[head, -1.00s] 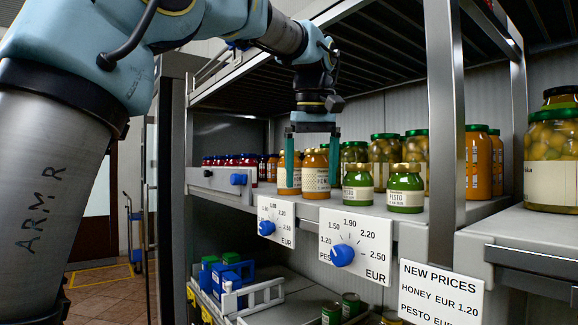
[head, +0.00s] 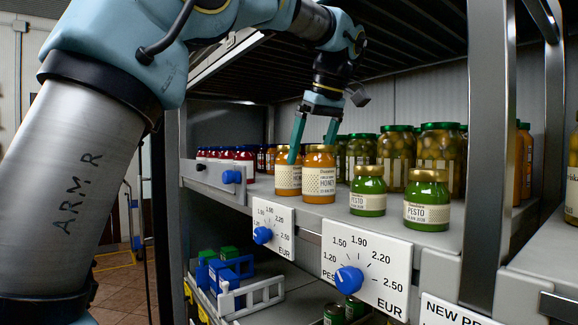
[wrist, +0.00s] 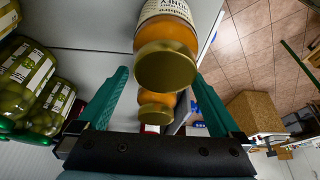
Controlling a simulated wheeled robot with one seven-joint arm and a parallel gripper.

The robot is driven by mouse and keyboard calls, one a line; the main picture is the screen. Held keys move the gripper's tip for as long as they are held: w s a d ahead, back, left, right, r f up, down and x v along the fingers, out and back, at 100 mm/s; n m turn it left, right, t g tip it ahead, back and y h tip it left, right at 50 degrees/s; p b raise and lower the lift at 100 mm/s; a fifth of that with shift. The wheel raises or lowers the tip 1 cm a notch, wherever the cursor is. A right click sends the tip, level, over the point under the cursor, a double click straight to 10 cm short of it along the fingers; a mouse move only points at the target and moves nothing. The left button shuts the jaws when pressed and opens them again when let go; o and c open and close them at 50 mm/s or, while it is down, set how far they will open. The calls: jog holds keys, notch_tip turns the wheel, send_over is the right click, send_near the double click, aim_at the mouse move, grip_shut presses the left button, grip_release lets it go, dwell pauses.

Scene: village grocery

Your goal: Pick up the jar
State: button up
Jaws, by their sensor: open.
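Two orange honey jars with gold lids stand at the shelf's front: the right honey jar (head: 319,175) and the left honey jar (head: 287,178). My gripper (head: 313,152) is open and empty at lid height. One finger overlaps the left honey jar in the head view; the other is partly hidden behind the right one. A second honey jar (wrist: 156,108) shows deeper between the fingers. Which jar the task means is not shown.
Two green pesto jars (head: 368,191) (head: 427,201) stand close to the right. Price dials (head: 364,265) hang on the front edge. A metal post (head: 491,150) and the upper shelf bound the space.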

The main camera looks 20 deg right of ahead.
aim_at(289, 169)
jog(key=w, duration=0.2)
jog(key=w+a+p, duration=0.1)
jog(key=w, duration=0.2)
jog(key=shift+r+p, duration=0.1)
jog(key=shift+p, duration=0.2)
jog(key=x, duration=0.2)
jog(key=p+x, duration=0.1)
jog(key=x, duration=0.1)
jog(key=shift+w+a, duration=0.15)
jog(key=shift+w, duration=0.2)
jog(key=shift+w+f, duration=0.2)
jog(key=shift+f, duration=0.35)
jog(key=shift+r, duration=0.1)
grip_shut()
